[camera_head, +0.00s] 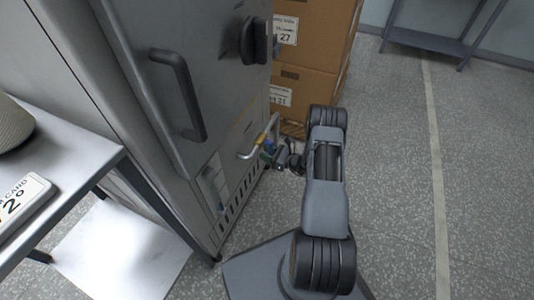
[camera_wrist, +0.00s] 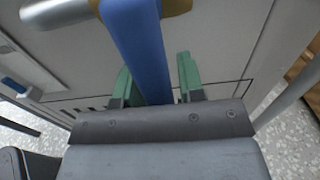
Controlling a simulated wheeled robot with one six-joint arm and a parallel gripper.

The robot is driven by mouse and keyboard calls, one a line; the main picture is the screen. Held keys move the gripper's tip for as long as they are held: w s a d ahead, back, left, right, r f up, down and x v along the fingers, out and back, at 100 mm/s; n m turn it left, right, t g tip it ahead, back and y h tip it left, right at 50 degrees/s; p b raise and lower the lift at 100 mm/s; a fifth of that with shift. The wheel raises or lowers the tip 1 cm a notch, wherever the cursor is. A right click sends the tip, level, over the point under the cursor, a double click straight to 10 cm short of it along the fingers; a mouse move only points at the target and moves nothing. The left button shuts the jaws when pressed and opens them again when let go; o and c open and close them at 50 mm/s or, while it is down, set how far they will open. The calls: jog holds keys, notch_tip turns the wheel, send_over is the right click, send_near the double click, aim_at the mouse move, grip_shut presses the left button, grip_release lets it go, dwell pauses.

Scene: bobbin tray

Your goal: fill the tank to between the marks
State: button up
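The metal cabinet (camera_head: 245,130) has a brass and silver tap (camera_head: 258,138) low on its front. The tap's blue lever (camera_head: 268,148) is small in the head view. In the wrist view the blue lever (camera_wrist: 137,45) is large and runs down between the two green fingers of my gripper (camera_wrist: 157,80). Narrow gaps show beside the lever, so the fingers look open around it. My gripper (camera_head: 279,156) is small and partly dark in the head view. A pale gauge panel (camera_head: 213,181) is left of the tap; its marks and level are too small to read.
Cardboard boxes (camera_head: 307,90) stand behind the tap, close to my arm. A metal table (camera_head: 70,165) with a numbered card (camera_head: 22,205) is at the left. The cabinet's door handle (camera_head: 183,95) juts out above.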

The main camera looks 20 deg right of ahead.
grip_shut()
dwell(0.3)
